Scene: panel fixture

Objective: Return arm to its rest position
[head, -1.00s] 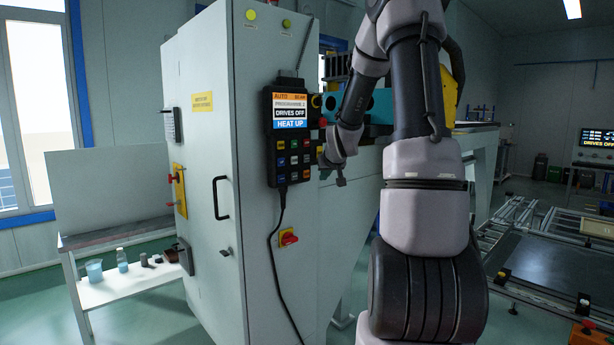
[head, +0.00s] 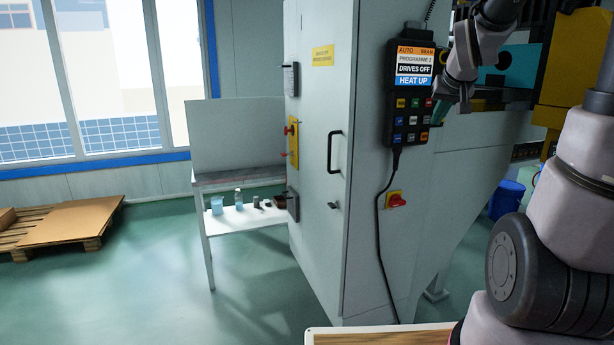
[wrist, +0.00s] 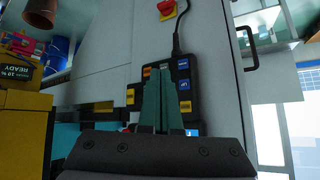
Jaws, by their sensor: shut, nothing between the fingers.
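My gripper (head: 440,108) is shut and empty, its greenish fingers pointing down beside the right edge of the control pendant in the head view. In the wrist view the closed fingers (wrist: 159,85) stand in front of the pendant (wrist: 183,78) and cover part of its keys. I cannot tell whether they touch it. The black pendant (head: 390,100) hangs on the grey cabinet; its screen (head: 414,66) reads AUTO, BEAM, PROGRAMME 2, DRIVES OFF and HEAT UP. My arm comes in from the right.
The grey cabinet (head: 318,150) has a black handle and a red switch (head: 396,200) below the pendant. A table (head: 232,178) with small containers stands to its left. A wooden-topped surface (head: 380,337) lies at the bottom. Open floor (head: 150,285) and a pallet are at left.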

